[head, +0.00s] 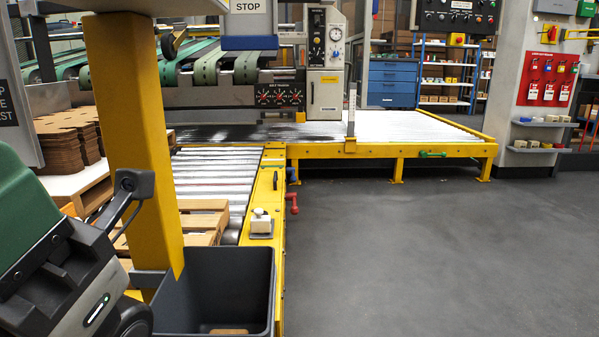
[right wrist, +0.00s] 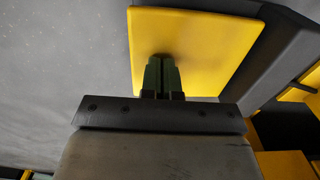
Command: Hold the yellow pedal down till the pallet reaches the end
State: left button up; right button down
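In the right wrist view the yellow pedal (right wrist: 205,38) is a flat plate above a grey floor. My right gripper (right wrist: 162,62) has its two dark green fingers together, with nothing seen between them. The fingertips are over the middle of the plate and seem to touch it; how far it is pressed I cannot tell. In the head view a wooden pallet (head: 203,222) lies on the near part of the roller conveyor (head: 213,172), partly hidden by a yellow post and a grey bin. Neither the pedal nor my grippers show in the head view.
The yellow post (head: 128,120) and the dark grey bin (head: 222,270) stand at the near left. Cardboard blanks (head: 62,147) are stacked at the left. A yellow-framed table (head: 400,128) borders the rollers' far end. The grey floor (head: 420,250) at right is clear.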

notch_tip(320, 180, up, 9)
jog(key=p, duration=0.6)
jog(key=shift+f, duration=0.2)
